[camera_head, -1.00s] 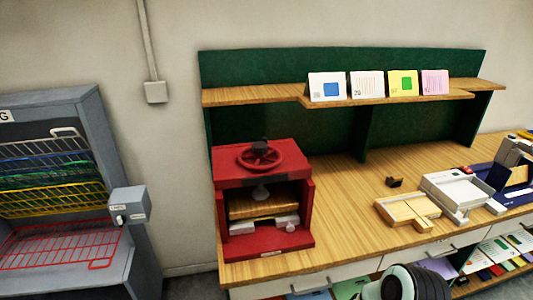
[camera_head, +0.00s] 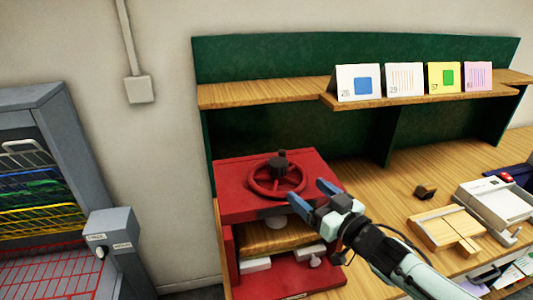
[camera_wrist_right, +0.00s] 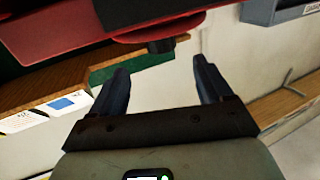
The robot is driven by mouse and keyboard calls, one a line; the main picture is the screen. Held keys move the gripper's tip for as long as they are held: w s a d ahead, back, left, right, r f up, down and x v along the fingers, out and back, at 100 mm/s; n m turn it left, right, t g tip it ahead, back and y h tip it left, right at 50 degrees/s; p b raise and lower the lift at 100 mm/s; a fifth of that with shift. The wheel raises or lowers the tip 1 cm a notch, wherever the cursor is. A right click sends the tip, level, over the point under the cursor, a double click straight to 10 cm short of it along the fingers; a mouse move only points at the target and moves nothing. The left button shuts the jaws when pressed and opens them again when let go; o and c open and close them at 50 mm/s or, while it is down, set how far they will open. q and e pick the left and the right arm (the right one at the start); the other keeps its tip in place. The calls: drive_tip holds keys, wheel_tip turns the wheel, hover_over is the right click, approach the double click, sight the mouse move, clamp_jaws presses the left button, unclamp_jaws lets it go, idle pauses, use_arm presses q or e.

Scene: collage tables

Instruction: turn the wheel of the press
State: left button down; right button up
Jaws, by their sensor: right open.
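The red press (camera_head: 229,196) stands at the left end of the wooden table. Its red wheel (camera_head: 262,190) lies flat on top, with a dark knob (camera_head: 278,163) standing up from it. A wooden board (camera_head: 270,238) sits inside the press. My right gripper (camera_head: 310,195) is open and empty, just right of the wheel and in front of it in the picture. In the right wrist view the red wheel (camera_wrist_right: 165,31) shows beyond the open fingers (camera_wrist_right: 163,85), apart from them. My left gripper is not in view.
A shelf (camera_head: 270,94) with several cards (camera_head: 358,83) runs behind the press. A wooden jig (camera_head: 440,228), a small dark block (camera_head: 425,191) and a white device (camera_head: 495,202) are on the table at right. A grey rack (camera_head: 65,120) stands at left.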

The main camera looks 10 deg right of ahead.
sight(284, 169)
drive_tip(key=x, duration=0.7)
drive_tip(key=r+p+x, duration=0.1)
drive_tip(key=x, duration=0.3)
drive_tip(key=shift+x, duration=0.95)
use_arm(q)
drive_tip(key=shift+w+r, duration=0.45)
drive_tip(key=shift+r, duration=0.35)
use_arm(e)
drive_tip(key=shift+s, duration=0.1)
